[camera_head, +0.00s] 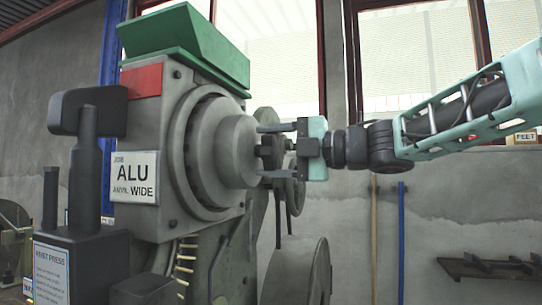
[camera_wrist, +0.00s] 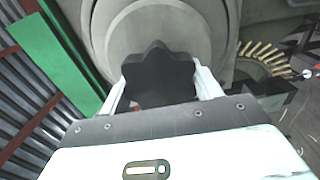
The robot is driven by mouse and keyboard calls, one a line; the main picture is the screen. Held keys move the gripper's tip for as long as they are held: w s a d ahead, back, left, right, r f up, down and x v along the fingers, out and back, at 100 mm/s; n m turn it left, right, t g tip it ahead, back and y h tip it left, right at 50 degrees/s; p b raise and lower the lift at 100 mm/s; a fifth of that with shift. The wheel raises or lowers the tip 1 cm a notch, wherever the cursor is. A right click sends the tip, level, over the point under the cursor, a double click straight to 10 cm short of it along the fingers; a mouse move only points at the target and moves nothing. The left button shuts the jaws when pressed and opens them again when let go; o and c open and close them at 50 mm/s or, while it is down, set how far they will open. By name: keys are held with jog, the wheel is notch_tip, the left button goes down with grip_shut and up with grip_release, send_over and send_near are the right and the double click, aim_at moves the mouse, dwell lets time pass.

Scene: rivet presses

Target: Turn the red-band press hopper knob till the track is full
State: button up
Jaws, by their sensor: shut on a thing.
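The grey press (camera_head: 150,200) with a red band (camera_head: 142,81) and a green hopper (camera_head: 185,45) fills the left of the head view. Its dark, star-shaped knob (camera_wrist: 158,76) sits at the centre of the round grey drum (camera_head: 238,150). My gripper (camera_head: 266,152) reaches in from the right and is shut on the knob, one finger on either side. The wrist view shows both pale fingers (camera_wrist: 160,84) at the knob's flanks. The curved track (camera_head: 186,262) holds a row of several brass rivets, also seen in the wrist view (camera_wrist: 262,52); its ends are unclear.
A white card (camera_head: 134,177) on the press reads "JOB ALU ANVIL WIDE". A dark lever-like part (camera_head: 88,150) stands at the press's front left. Grey wheels (camera_head: 298,270) stand behind the drum. A wall shelf (camera_head: 490,268) is at the lower right. Space below my arm looks clear.

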jog(key=shift+f, duration=0.1)
jog(key=o, duration=1)
jog(key=b+v, duration=0.2)
jog(key=v, duration=1.5)
jog(key=shift+d+b, duration=0.25)
jog(key=shift+b, duration=0.1)
jog(key=shift+a, duration=0.1)
